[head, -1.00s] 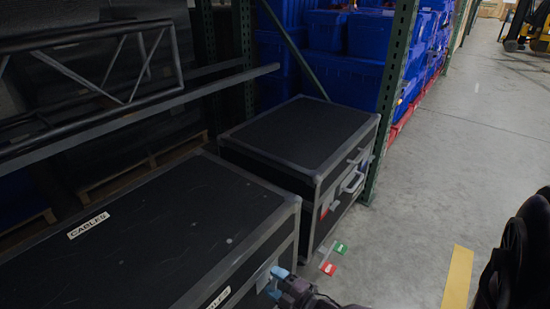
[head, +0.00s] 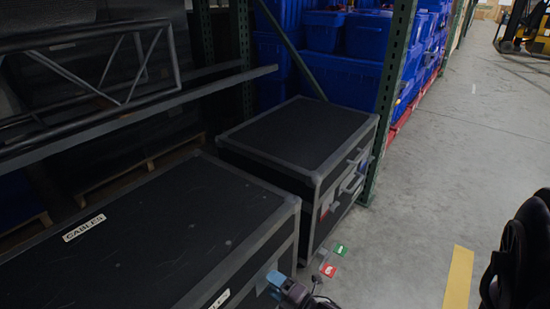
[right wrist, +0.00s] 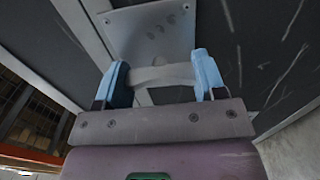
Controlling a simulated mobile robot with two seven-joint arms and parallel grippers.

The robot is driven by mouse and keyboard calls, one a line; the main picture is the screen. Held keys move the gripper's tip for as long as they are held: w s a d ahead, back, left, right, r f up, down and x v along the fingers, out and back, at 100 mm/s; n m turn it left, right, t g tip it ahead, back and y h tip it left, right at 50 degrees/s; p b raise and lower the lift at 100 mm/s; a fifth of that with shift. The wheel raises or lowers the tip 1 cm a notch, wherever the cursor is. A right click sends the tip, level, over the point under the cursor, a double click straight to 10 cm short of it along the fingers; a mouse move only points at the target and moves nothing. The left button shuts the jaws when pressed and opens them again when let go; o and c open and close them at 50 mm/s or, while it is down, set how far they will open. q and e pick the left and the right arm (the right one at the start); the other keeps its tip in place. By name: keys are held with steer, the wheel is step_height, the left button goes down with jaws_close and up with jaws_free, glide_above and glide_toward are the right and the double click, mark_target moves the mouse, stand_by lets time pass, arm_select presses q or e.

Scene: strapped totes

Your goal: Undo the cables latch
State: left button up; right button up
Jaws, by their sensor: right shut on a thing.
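The cables case (head: 140,240) is a black, grey-edged box at lower left, with a white "CABLES" label (head: 84,228) on its lid and a second label (head: 220,299) on its side. Its latch shows as a pale plate (head: 263,277) on that side; in the right wrist view the metal plate (right wrist: 150,33) has a grey pull piece (right wrist: 165,76) below it. My right gripper (head: 273,283) is at the latch. In the right wrist view its blue fingertips (right wrist: 163,78) are either side of the pull piece and shut on it. My left gripper is not in view.
A second black case (head: 298,137) stands just behind, with red and green tags (head: 334,260) near its front. A green rack post (head: 388,110) and blue totes (head: 335,75) are behind. Grey floor (head: 440,150) is open on the right; a metal truss (head: 90,80) is at left.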

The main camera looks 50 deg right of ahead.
steer(key=o, duration=0.9)
arm_select(q)
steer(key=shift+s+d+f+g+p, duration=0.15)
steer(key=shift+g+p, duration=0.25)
steer(key=shift+p, duration=0.5)
arm_select(e)
steer(key=shift+s+d, duration=0.15)
steer(key=shift+s, duration=1.65)
steer(key=shift+s+d, duration=0.15)
steer(key=shift+s, duration=1.7)
steer(key=shift+s+d, duration=0.15)
steer(key=shift+s, duration=1.65)
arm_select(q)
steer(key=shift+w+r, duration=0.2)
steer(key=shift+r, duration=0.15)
